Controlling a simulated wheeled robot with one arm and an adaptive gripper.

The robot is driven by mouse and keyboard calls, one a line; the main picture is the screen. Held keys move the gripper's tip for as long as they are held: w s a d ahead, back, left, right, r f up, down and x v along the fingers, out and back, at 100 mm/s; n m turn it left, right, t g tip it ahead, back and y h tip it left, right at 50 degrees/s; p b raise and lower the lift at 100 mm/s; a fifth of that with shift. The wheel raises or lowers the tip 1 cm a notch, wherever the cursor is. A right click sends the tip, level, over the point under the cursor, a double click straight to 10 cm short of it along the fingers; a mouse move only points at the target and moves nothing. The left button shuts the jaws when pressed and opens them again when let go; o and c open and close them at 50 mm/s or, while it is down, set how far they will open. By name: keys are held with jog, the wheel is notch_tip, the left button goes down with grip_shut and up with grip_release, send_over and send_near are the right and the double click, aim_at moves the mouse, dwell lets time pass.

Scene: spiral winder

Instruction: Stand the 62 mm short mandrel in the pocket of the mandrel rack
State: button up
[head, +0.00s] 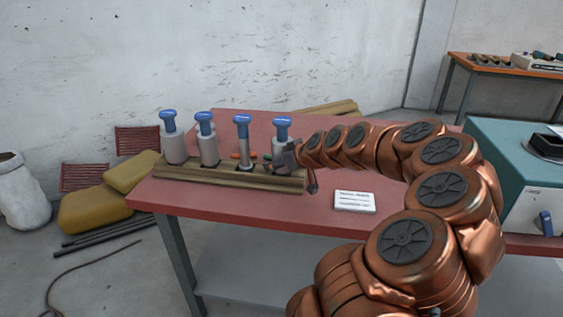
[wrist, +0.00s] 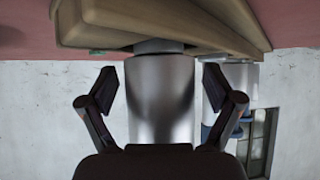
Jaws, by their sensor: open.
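The mandrel rack (head: 230,179) is a long wooden block on the red table. A silver mandrel with a blue top (head: 282,132) stands upright at its right end; I take it for the short mandrel, but its size cannot be read. My gripper (head: 288,156) is at this mandrel. In the wrist view, which is upside down, the steel body (wrist: 160,100) lies between my two open fingers (wrist: 160,82), with a gap on each side. Its narrower end meets the rack (wrist: 215,22) and appears seated in a pocket; the pocket's inside is hidden.
Other blue-topped mandrels (head: 173,145) (head: 208,150) (head: 243,150) stand to the left in the rack. The nearest one shows beside my finger in the wrist view (wrist: 240,75). A white card (head: 354,202) lies on the table (head: 240,212). A teal machine (head: 500,150) stands at right.

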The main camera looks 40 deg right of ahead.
jog(key=shift+s+r, duration=0.1)
jog(key=v, duration=1.1)
jog(key=shift+s+r, duration=0.2)
jog(key=shift+s, duration=0.1)
